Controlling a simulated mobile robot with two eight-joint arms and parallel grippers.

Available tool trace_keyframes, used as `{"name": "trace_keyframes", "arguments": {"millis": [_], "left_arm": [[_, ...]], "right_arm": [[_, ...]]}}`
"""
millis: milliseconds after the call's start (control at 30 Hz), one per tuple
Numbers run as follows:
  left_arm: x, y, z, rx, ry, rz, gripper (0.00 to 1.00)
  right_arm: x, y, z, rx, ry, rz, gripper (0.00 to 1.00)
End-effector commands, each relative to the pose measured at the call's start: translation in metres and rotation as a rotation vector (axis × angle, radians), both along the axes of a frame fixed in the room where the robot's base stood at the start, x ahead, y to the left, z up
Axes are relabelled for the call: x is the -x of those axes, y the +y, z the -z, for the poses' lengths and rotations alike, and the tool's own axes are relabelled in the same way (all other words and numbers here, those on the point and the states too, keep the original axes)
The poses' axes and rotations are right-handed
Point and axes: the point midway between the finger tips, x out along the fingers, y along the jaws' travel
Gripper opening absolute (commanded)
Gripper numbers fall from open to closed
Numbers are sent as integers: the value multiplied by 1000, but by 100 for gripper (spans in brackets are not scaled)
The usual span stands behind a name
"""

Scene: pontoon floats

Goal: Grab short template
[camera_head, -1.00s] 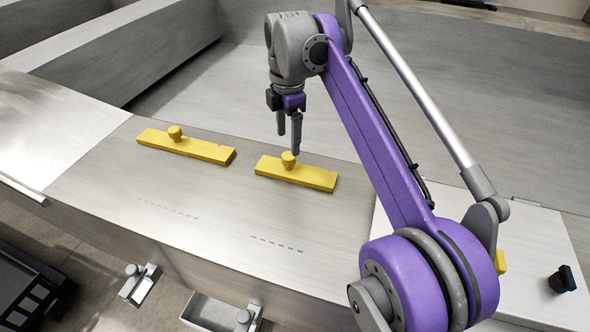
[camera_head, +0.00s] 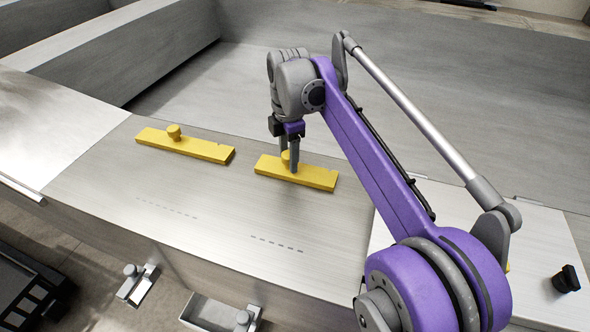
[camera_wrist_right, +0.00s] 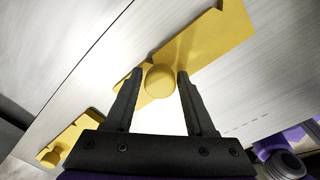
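The short yellow template (camera_head: 318,179) lies flat on the metal bench, its round knob (camera_head: 286,156) partly hidden by my fingers. My right gripper (camera_head: 290,166) is down at this knob, fingers pointing downward. In the right wrist view, the knob (camera_wrist_right: 160,81) sits between the two open fingers (camera_wrist_right: 160,73), with a small gap visible on each side. The template's bar (camera_wrist_right: 215,45) runs diagonally beyond the fingers. A longer yellow template (camera_head: 205,150) with its own knob lies to the left in the head view. My left gripper is not in view.
A raised metal wall (camera_head: 470,110) stands behind the bench. Small metal trays (camera_head: 210,312) hang at the bench's front edge. A black knob (camera_head: 566,279) stands on the lighter plate at right. The bench in front of the templates is clear.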

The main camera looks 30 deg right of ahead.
Motion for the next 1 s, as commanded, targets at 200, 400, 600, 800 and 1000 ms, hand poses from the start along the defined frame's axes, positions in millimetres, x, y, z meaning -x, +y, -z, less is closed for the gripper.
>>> {"name": "trace_keyframes", "arguments": {"millis": [200,400,600,800,1000], "left_arm": [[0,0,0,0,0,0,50],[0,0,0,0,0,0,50],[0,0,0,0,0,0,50],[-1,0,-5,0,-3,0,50],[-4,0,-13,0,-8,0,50]], "right_arm": [[0,0,0,0,0,0,13],[0,0,0,0,0,0,0],[0,0,-2,0,0,0,0],[0,0,-28,0,0,0,0],[-1,0,-70,0,0,0,0]]}}
